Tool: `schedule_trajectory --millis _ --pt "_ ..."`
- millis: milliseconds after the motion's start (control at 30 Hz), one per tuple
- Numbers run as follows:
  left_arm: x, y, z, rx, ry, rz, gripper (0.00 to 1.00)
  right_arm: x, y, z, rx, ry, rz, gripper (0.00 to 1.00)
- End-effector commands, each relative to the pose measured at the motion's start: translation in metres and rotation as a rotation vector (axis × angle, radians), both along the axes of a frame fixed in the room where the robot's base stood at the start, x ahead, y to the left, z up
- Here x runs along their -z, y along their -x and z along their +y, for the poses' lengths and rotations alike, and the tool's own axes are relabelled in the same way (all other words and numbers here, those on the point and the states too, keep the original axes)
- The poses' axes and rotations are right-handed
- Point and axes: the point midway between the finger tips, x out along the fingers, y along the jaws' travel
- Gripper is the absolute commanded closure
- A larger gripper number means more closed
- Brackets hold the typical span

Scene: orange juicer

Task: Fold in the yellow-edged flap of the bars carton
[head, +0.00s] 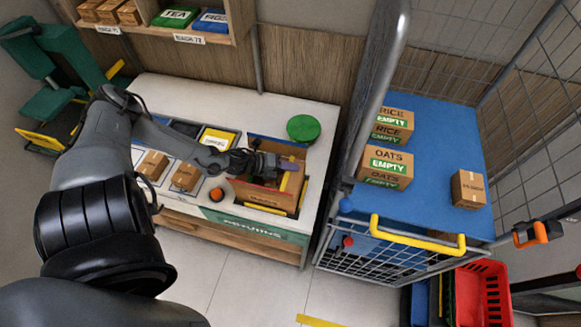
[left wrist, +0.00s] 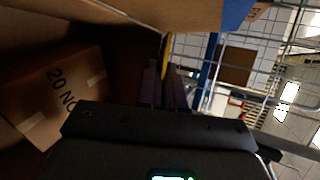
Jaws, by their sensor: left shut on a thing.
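The brown bars carton (head: 262,193) stands open on the white counter, with its flaps up. The yellow-edged flap (head: 284,181) stands at its right side. My left gripper (head: 281,164) is over the carton, its fingers at that flap. In the left wrist view, the flap's yellow edge (left wrist: 165,55) runs down between the fingers of my left gripper (left wrist: 166,82), which is shut on it. A small brown box (left wrist: 62,97) with dark print shows inside the carton. My gripper hides part of the carton's inside. My right gripper is not in view.
A green round lid (head: 303,128) lies behind the carton. An orange-topped button (head: 215,195) and small brown boxes (head: 186,176) are to its left. A wire cage trolley with a blue shelf (head: 433,145) and several cartons stands to the right.

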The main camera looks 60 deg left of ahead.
Motion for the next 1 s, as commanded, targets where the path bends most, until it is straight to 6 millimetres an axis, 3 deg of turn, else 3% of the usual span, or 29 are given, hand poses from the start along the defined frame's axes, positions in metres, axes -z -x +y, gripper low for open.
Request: schedule_trajectory --millis 400,433,567,1000 --pt "0.0034 0.0016 0.0018 -0.001 0.051 -0.055 1.0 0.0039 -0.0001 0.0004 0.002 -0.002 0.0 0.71" --pt "0.0034 0.0016 0.0018 -0.001 0.051 -0.055 0.9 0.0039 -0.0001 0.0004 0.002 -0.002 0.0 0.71" --pt "0.0033 0.0015 0.0018 -0.001 0.051 -0.055 0.71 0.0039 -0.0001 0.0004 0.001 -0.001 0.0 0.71" --pt "0.0004 0.0097 0.0045 0.001 0.049 -0.054 0.71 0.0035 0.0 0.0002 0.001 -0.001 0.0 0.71"
